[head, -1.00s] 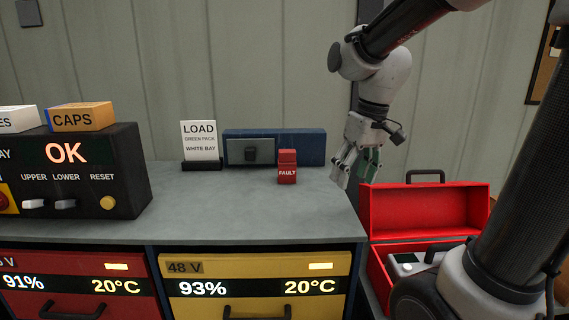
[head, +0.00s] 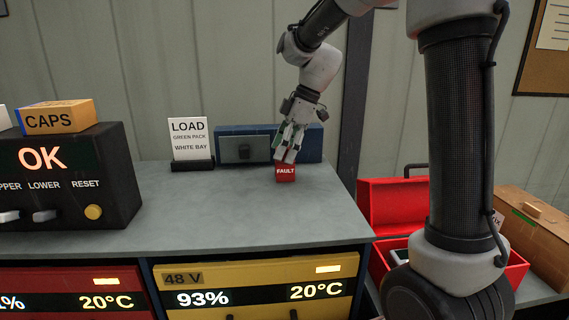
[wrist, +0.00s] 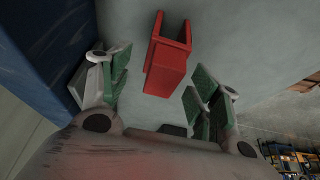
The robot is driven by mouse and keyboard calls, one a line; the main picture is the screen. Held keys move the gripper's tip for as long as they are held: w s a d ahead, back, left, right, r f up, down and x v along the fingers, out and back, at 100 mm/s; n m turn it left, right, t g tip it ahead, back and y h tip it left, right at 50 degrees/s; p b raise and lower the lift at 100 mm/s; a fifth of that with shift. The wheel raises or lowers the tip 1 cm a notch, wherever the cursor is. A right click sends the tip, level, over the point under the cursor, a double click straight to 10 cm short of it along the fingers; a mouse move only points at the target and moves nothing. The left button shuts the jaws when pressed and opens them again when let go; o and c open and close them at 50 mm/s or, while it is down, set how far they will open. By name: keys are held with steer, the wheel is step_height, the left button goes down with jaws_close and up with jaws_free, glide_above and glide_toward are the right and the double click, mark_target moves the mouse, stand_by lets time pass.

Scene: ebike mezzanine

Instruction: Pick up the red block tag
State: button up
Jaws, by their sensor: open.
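The red block tag (head: 286,174), marked FAULT, stands on the grey bench top (head: 230,205) in front of the blue box. In the head view my gripper (head: 285,157) is directly above it, fingers pointing down and hiding its upper part. In the wrist view the tag (wrist: 167,55) shows between and slightly beyond the two green-padded fingers (wrist: 155,85), which are apart with a gap on each side. My gripper is open and holds nothing. I cannot tell whether the fingertips are level with the tag's top.
A blue box (head: 225,132) with a grey front stands close behind the tag. A LOAD sign (head: 189,140) and a black OK panel (head: 70,175) stand to the left. An open red toolbox (head: 395,203) is right of the bench. The bench front is clear.

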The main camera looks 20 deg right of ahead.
mark_target(279, 162)
steer(key=x, duration=0.4)
steer(key=shift+d+f, duration=0.1)
steer(key=shift+d, duration=0.05)
steer(key=c, duration=1.1)
